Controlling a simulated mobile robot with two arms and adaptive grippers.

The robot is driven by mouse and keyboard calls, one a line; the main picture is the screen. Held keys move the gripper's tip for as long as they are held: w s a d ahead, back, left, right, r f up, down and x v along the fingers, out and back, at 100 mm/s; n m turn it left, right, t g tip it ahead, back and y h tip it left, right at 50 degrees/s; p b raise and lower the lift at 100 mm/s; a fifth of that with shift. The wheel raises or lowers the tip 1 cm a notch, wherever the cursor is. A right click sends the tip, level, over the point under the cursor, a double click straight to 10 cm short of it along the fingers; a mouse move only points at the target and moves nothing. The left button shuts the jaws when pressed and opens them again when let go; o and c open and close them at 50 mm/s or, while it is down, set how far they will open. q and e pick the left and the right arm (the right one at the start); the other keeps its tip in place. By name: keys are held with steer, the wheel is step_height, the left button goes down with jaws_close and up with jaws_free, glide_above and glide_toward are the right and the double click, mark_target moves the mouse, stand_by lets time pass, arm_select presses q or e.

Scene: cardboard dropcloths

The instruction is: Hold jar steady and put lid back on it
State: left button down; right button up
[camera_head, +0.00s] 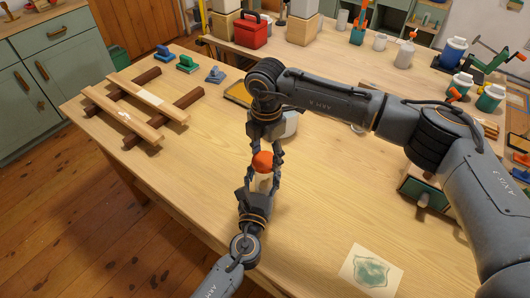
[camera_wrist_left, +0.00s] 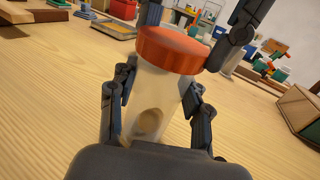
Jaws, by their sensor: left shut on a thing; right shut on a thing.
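The jar (camera_head: 263,183) is pale and cream-coloured, standing at the middle of the wooden table; it fills the middle of the left wrist view (camera_wrist_left: 155,105). My left gripper (camera_head: 262,184) is shut around the jar's body, with one finger on each side (camera_wrist_left: 160,100). The orange-red lid (camera_head: 262,162) is at the jar's mouth, and no clear gap shows below it in the left wrist view (camera_wrist_left: 172,50). I cannot tell whether it is fully seated. My right gripper (camera_head: 264,154) reaches down from above and is shut on the lid, its fingers on either side.
A pale round container (camera_head: 289,125) stands just behind my right gripper, partly hidden. Wooden rails (camera_head: 135,108) lie at the left. A stained sheet (camera_head: 371,272) lies at the front right, and a green box (camera_head: 425,195) is at the right. The tabletop left of the jar is clear.

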steer(key=m, duration=0.4)
steer(key=shift+s, duration=0.1)
steer(key=m, duration=0.3)
steer(key=shift+m, duration=0.4)
steer(key=shift+s+m, duration=0.2)
steer(key=shift+m, duration=0.6)
arm_select(q)
steer(key=shift+f, duration=0.1)
arm_select(e)
steer(key=shift+s+a+r+m, duration=0.1)
steer(key=shift+a+m, duration=0.45)
steer(key=shift+m, duration=0.65)
steer(key=shift+d+m, duration=0.2)
steer(key=shift+m, duration=0.5)
steer(key=shift+d+m, duration=0.3)
steer(key=shift+d, duration=0.1)
arm_select(q)
steer(key=shift+a, duration=0.1)
